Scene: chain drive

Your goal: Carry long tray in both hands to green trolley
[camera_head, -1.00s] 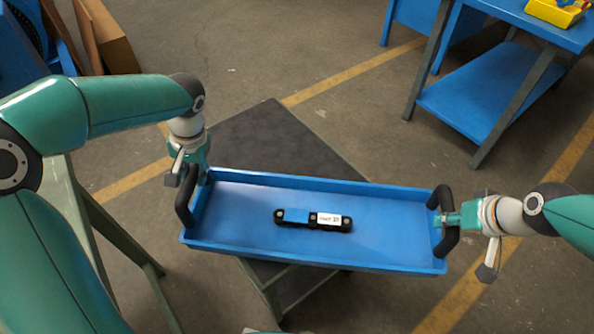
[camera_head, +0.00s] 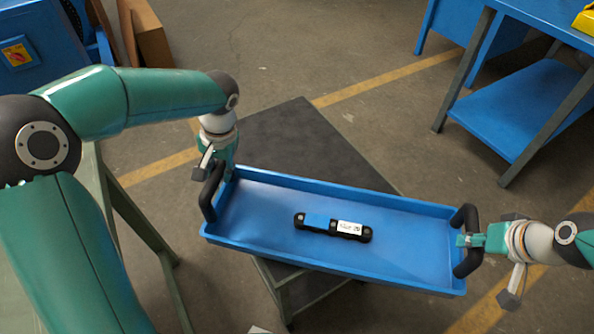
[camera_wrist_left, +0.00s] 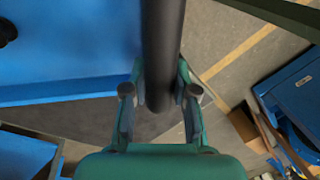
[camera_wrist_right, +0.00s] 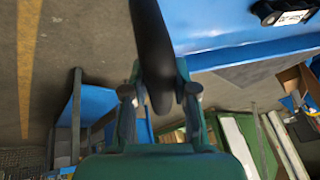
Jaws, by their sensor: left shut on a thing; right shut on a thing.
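The long blue tray (camera_head: 262,241) hangs level or nearly so in front of me, with a black handle at each end. My left gripper (camera_head: 217,172) is shut on the tray's left handle (camera_head: 209,198); the left wrist view shows its fingers (camera_wrist_left: 160,95) on both sides of the black bar. My right gripper (camera_head: 470,241) is shut on the right handle (camera_head: 466,267); its fingers (camera_wrist_right: 160,95) also straddle the bar in the right wrist view. A black part with a white label (camera_head: 333,226) lies in the tray. I cannot tell which stand is the green trolley.
A dark-topped stand (camera_head: 300,140) is partly hidden behind and below the tray; I cannot tell whether they touch. A green-grey frame (camera_head: 140,225) stands at the left behind my arm. A blue workbench with a lower shelf (camera_head: 520,105) stands at the upper right. Open floor lies between.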

